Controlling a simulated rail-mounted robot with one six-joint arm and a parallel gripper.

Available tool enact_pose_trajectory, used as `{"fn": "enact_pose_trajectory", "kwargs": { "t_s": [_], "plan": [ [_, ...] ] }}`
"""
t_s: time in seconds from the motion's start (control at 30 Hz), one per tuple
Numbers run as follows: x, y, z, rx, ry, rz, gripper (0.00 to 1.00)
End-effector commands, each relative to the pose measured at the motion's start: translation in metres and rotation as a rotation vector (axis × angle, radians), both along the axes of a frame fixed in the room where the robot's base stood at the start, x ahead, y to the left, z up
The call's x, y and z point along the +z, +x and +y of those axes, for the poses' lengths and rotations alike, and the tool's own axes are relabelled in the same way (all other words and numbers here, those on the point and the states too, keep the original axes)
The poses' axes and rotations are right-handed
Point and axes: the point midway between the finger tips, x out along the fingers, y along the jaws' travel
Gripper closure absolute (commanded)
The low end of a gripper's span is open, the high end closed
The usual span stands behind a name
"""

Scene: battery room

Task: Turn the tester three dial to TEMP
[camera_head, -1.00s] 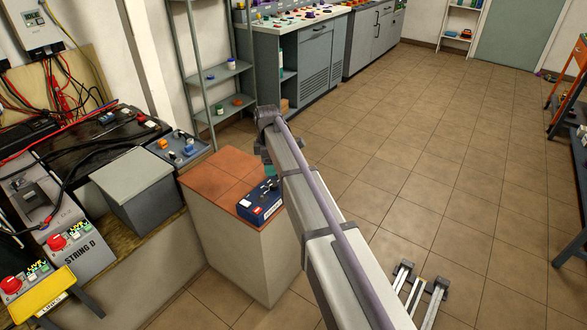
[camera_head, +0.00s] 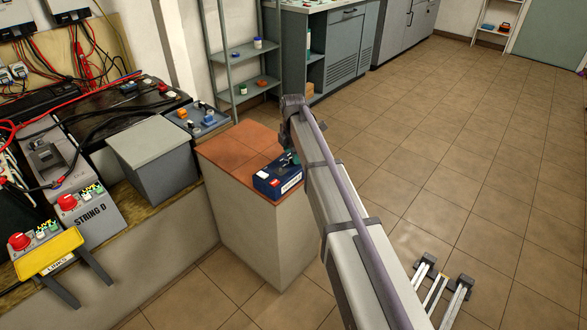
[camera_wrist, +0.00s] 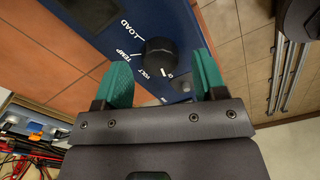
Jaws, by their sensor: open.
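A blue tester (camera_head: 278,182) with a pale label on its front lies on a red-brown tiled pedestal top (camera_head: 228,150). In the wrist view its blue face (camera_wrist: 95,20) carries a black round dial (camera_wrist: 160,58) with white marks LOAD, TEMP, VOLT and 0 around it. My gripper (camera_wrist: 163,82) has teal fingers, open, one on each side of the dial in the picture. I see no clear contact with the dial. In the head view my gripper (camera_head: 291,157) is over the tester, partly hidden by my arm.
A grey box (camera_head: 150,145) and a bench with batteries and cables are left of the pedestal. A small grey-blue panel with knobs (camera_head: 195,120) sits behind it. A shelf rack (camera_head: 247,92) stands farther back.

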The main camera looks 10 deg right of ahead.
Motion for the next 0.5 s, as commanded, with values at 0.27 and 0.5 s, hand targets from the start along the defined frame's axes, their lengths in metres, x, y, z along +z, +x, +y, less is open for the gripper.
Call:
{"fn": "enact_pose_trajectory", "kwargs": {
  "t_s": [0.27,0.5],
  "plan": [
    [-0.0142,0.0000,0.0000,0.000,0.000,0.000,0.35],
    [-0.0140,0.0000,0.0000,-0.001,0.000,0.000,0.51]
  ]
}}
